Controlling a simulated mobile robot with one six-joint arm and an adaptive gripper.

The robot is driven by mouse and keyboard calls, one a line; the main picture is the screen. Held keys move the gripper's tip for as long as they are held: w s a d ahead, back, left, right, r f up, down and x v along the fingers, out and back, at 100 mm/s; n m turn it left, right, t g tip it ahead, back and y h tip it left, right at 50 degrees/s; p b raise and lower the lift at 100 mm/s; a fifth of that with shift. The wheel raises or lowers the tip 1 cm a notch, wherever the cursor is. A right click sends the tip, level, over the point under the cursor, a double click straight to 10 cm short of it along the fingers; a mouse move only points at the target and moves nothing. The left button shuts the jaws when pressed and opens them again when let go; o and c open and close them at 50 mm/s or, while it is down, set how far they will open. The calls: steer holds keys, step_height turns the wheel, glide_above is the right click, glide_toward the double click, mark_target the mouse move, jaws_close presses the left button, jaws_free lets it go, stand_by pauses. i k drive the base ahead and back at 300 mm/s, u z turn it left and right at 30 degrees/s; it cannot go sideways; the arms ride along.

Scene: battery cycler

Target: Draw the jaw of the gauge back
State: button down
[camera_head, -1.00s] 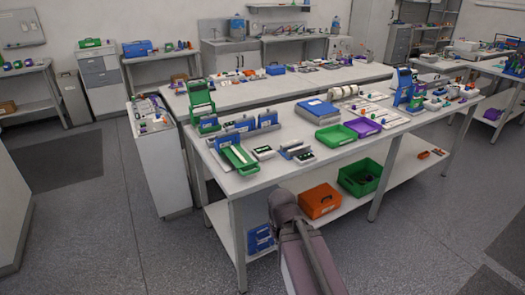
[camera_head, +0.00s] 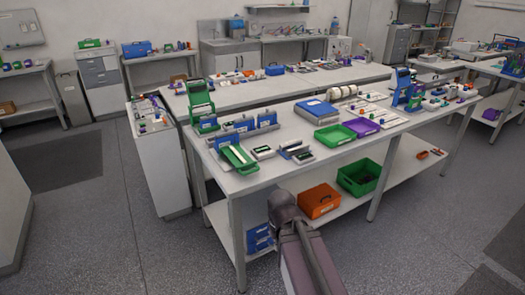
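Several small devices stand at the left end of the near workbench (camera_head: 290,178), and I cannot tell for sure which is the gauge. A green device with a pale sliding strip (camera_head: 238,157) lies at the front left corner. A blue and grey low device (camera_head: 297,151) lies to its right, with a small dark-and-white block (camera_head: 263,153) between them. Any jaw is too small to make out. Part of my own arm shows at the bottom centre, in front of the bench. My gripper is not in view.
A green frame stand (camera_head: 201,103) and several blue-grey blocks (camera_head: 243,127) stand behind these devices. A blue box (camera_head: 318,109), green tray (camera_head: 335,135) and purple tray (camera_head: 362,127) lie to the right. An orange box (camera_head: 318,200) and green crate (camera_head: 358,178) sit on the lower shelf.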

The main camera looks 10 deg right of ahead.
mark_target(242, 162)
steer(key=z, duration=0.05)
steer(key=k, duration=1.25)
steer(key=z, duration=0.45)
steer(key=i, duration=1.65)
steer(key=u, duration=0.6)
